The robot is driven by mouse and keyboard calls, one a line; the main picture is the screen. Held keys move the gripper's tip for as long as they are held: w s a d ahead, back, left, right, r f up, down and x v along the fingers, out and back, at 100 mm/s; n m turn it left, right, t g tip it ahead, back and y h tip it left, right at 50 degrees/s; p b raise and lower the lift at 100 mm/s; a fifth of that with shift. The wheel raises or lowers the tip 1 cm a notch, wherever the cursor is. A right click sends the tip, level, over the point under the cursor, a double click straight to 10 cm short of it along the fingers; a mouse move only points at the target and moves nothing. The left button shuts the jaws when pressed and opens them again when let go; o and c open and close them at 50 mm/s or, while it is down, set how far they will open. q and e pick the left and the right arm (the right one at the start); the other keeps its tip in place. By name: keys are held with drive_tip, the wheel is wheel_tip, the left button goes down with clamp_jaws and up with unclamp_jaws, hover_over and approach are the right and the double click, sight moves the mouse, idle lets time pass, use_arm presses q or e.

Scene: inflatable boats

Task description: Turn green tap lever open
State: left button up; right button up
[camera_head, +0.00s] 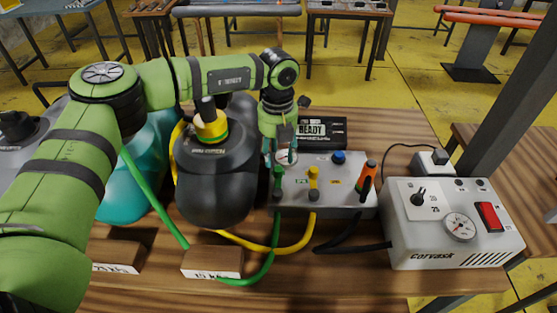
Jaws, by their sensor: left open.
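The green tap lever (278,175) stands upright at the left end of a grey manifold box (328,197). A green hose runs from below it. My left arm comes in from the left, and its gripper (283,150) points down just above and behind the green lever. The gripper is open and appears empty. It partly hides a gauge at the back of the manifold. Whether a fingertip touches the lever is hard to tell. My right gripper is not in view.
A dark inflatable (212,185) with a yellow-ringed valve sits close on the left. A Corvask pump box (455,228) stands at the right. A READY display (320,130) is behind.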

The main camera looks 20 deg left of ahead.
sight(278, 168)
use_arm(q)
wheel_tip(278, 168, down, 4)
drive_tip(key=shift+w+r+p, duration=0.1)
drive_tip(key=shift+p, duration=0.4)
drive_tip(key=shift+f, duration=0.5)
clamp_jaws()
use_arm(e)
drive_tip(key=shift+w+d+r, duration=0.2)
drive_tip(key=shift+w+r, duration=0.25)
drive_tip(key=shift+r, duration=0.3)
